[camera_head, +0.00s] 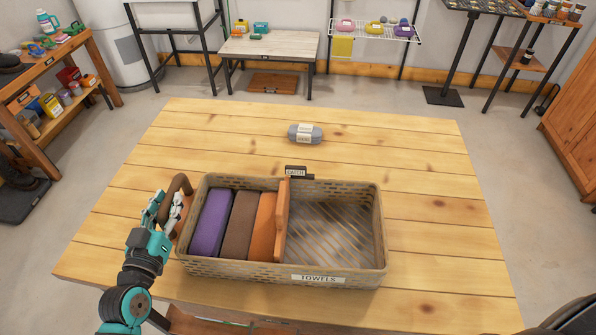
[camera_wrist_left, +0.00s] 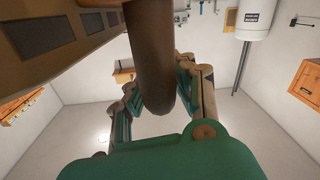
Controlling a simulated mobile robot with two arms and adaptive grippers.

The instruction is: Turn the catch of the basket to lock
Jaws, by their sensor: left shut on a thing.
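The wicker basket (camera_head: 352,282), with a TOWELS label on its near side, sits on the wooden table. A dark catch (camera_head: 298,172) with a CATCH label shows at the middle of its far rim, by the end of the wooden divider (camera_head: 283,222); its exact setting is too small to tell. A brown curved handle (camera_head: 181,183) stands at the basket's left end. My left gripper (camera_head: 168,208) is at this handle, its fingers closed around it; the handle (camera_wrist_left: 152,60) also passes between the fingers in the left wrist view. My right gripper is out of view.
Purple (camera_head: 210,224), brown (camera_head: 240,226) and orange (camera_head: 264,226) folded towels fill the basket's left part; the right part is empty. A grey bundle (camera_head: 305,133) with a pale band lies behind the basket. The table (camera_head: 430,215) is clear at right.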

